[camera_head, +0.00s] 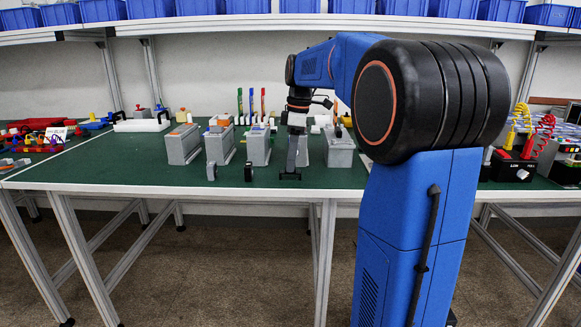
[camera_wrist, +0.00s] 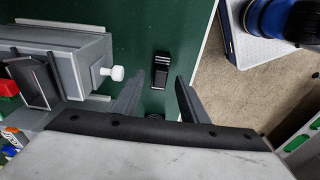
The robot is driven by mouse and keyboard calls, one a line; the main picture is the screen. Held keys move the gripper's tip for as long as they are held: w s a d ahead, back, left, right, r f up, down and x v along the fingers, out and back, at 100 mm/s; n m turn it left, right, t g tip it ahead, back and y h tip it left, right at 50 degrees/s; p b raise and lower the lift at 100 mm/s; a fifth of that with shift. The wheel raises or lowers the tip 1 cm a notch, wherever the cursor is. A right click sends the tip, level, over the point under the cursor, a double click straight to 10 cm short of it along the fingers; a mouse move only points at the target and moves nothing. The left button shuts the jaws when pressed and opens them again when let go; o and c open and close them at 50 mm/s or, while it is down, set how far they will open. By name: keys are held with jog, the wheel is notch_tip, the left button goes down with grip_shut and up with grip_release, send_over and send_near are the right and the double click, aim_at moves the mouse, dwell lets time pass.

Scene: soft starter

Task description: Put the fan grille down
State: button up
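A small black piece with light ridges, which I take to be the fan grille (camera_wrist: 161,72), rests on the green table top in the wrist view. My gripper (camera_wrist: 160,80) is open, its two grey fingers spread to either side of the piece's near end. I see no finger touching it, and I cannot tell the height gap. In the head view my gripper (camera_head: 290,172) is low over the front of the table. The piece is not clearly separable from the gripper there. A grey soft starter housing (camera_wrist: 82,60) with a white knob stands left of the gripper in the wrist view.
Several grey housings (camera_head: 184,146) stand in a row on the green table (camera_head: 120,178). A small grey part (camera_head: 212,171) and a black part (camera_head: 248,172) stand in front of them. The table's front edge is close. Blue bins (camera_head: 235,5) line the shelf above.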

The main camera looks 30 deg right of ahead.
notch_tip(320, 180, up, 9)
jog(key=shift+s+d, duration=0.35)
jog(key=shift+d, duration=0.1)
jog(key=s+a+f+m+t+h, duration=0.1)
jog(key=s+a+f+m, duration=0.2)
jog(key=s+a+f, duration=0.4)
jog(key=s+a+f+m+t, duration=0.1)
jog(key=s+a+f+m, duration=0.15)
jog(key=s+a, duration=0.4)
jog(key=s+a+f+m+t, duration=0.1)
jog(key=s+f+m, duration=0.1)
jog(key=s+f, duration=0.5)
jog(key=s+a+f+m+t, duration=0.1)
jog(key=s+a+f+m, duration=0.1)
jog(key=s+f, duration=0.6)
jog(key=shift+s+a+f+m, duration=0.25)
jog(key=shift+s+m, duration=0.2)
jog(key=shift+m, duration=0.4)
